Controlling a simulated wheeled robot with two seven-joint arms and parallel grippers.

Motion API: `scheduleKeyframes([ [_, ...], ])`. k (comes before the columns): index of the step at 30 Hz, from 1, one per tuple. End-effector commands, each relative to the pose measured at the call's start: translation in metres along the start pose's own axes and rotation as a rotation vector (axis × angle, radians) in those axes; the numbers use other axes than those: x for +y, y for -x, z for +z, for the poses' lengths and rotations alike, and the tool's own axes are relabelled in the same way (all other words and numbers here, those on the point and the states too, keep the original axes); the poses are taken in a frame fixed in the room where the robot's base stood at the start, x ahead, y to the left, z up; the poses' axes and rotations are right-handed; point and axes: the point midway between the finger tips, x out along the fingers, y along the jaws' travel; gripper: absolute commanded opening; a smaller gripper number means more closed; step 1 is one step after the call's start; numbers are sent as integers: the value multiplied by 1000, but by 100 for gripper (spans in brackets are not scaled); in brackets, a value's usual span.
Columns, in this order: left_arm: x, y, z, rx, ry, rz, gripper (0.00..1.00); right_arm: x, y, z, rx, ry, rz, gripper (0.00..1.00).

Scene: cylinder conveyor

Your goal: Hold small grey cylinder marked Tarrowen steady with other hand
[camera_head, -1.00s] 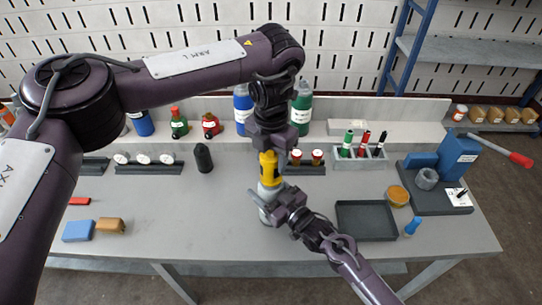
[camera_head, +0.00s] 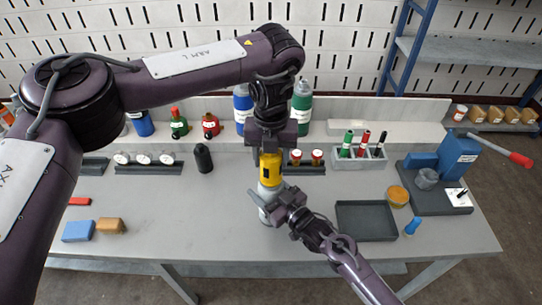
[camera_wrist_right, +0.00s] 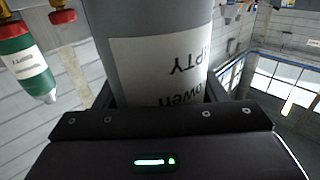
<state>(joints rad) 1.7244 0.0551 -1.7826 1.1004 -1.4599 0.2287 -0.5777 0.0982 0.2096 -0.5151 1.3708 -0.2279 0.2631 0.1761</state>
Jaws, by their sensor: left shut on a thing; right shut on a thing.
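The small grey cylinder (camera_head: 264,214) stands upright near the middle of the grey bench. In the right wrist view its grey wall (camera_wrist_right: 150,18) fills the centre, with a white label reading "EMPTY" and "owen", the rest cut off. My right gripper (camera_head: 271,207) is shut around the cylinder's side from the lower right. A yellow piece (camera_head: 270,170) with a small dark mark sits directly above the cylinder, in line with it. My left gripper (camera_head: 270,152) is shut on the yellow piece's top from above. Whether the yellow piece touches the cylinder is hard to tell.
A dark tray (camera_head: 367,222) and an amber round dish (camera_head: 397,196) lie to the right, beside a blue device (camera_head: 458,157) with a red-tipped lever. A black bottle (camera_head: 203,158) stands left. Blue (camera_head: 78,231) and brown (camera_head: 111,226) blocks lie front left.

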Motion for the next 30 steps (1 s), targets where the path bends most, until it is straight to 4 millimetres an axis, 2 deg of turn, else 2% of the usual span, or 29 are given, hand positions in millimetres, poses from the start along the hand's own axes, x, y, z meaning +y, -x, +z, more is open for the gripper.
scheduleKeyframes([
  [7,1,0,1,-2,51,1,16,0,0,0,0,1,0,37],
  [15,1,1,1,-2,429,1,16,0,0,0,0,1,0,37],
  [18,1,1,1,-2,505,1,16,0,0,0,0,1,0,37],
  [30,1,1,1,-2,576,1,16,0,0,0,0,1,0,37],
])
